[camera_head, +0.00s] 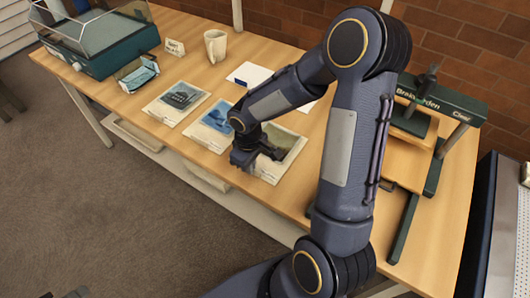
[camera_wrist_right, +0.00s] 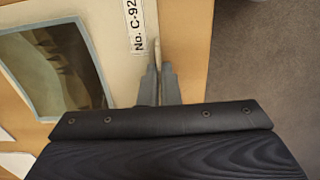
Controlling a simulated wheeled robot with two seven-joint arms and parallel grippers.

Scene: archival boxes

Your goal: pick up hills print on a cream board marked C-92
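The hills print on its cream board (camera_head: 292,150) lies on the table near the front edge, rightmost of three boards in the head view and partly hidden by my right arm. In the right wrist view the board (camera_wrist_right: 118,50) shows a dark green and brown hills picture and the label "No. C-92". My right gripper (camera_wrist_right: 160,85) is at the board's edge beside the label, its fingers close together on either side of that edge. I cannot tell whether they grip it. In the head view the right gripper (camera_head: 245,158) is at the board's front left. My left gripper is not in view.
Two other print boards, a typewriter one (camera_head: 179,97) and a blue one (camera_head: 217,118), lie to the left. A dark stand (camera_head: 445,100) is at right.

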